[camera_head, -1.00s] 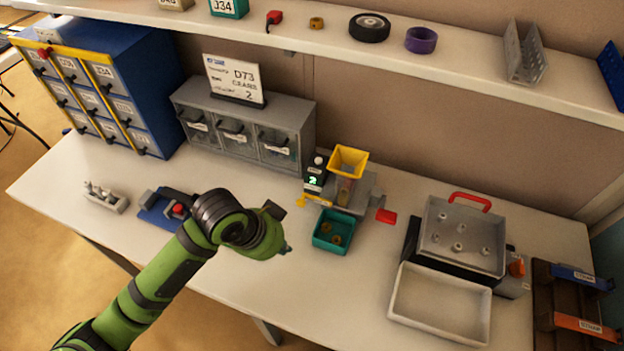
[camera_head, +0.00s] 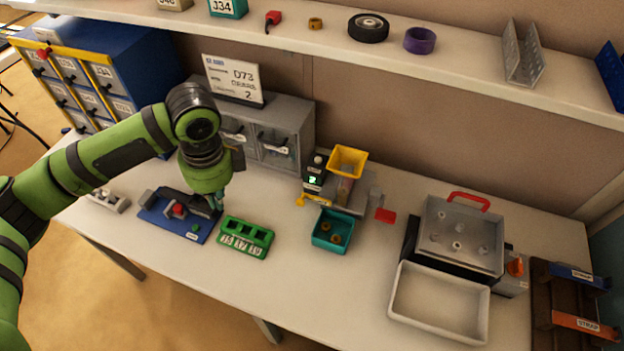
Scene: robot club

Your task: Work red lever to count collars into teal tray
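The teal tray (camera_head: 318,244) sits on the bench under the dispenser with two brownish collars (camera_head: 336,239) in it. The dispenser has a yellow hopper (camera_head: 347,160) on top and a red lever (camera_head: 385,215) sticking out at its right. A small black counter (camera_head: 313,177) beside it shows a lit green digit, too small to read surely. My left gripper (camera_head: 218,205) points down by the right end of a blue fixture (camera_head: 182,226), well left of the tray and apart from the lever. Its fingers are small and partly hidden, so their opening is unclear. My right gripper is out of view.
A green three-slot block (camera_head: 245,237) lies between the blue fixture and the tray. Grey drawers (camera_head: 290,120) and a sign (camera_head: 234,78) stand behind. The front middle bench is clear.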

